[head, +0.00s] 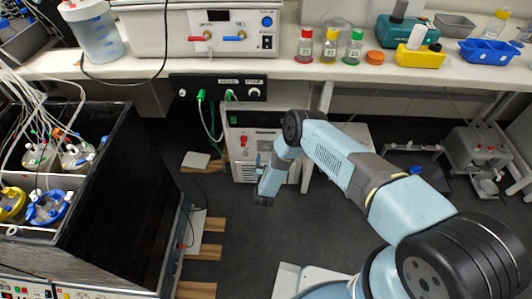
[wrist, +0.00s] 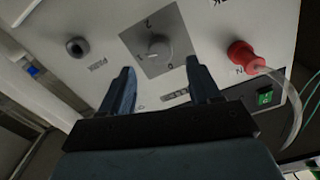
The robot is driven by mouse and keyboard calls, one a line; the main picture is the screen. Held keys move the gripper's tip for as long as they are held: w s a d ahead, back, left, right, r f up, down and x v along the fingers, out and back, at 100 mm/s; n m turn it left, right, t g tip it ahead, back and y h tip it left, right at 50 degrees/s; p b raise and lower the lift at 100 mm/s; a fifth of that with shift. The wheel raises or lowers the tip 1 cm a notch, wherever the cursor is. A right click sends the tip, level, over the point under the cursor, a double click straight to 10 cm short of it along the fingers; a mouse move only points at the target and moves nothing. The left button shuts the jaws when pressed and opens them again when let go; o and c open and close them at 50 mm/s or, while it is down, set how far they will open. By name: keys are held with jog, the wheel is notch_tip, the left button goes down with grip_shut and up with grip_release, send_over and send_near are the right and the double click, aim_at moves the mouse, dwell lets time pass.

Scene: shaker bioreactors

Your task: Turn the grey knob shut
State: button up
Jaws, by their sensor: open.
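The grey knob (wrist: 157,47) sits on a darker grey square plate on a pale panel in the wrist view. My gripper (wrist: 158,68) is open, with one dark blue finger on each side below the knob. The fingertips point toward the panel, and nothing is between them. I cannot tell how far they are from the knob. In the head view my gripper (head: 264,196) hangs low over the dark floor, and the knob cannot be made out there.
On the same panel are a red fitting (wrist: 245,57) with a clear tube, a green switch (wrist: 265,97) and a dark round port (wrist: 77,47). In the head view, a white unit (head: 240,140) stands under the bench (head: 280,68), and a black-walled box (head: 120,200) is at left.

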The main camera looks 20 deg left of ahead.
aim_at(266, 150)
jog(key=shift+x, duration=2.45)
jog(key=c, duration=1)
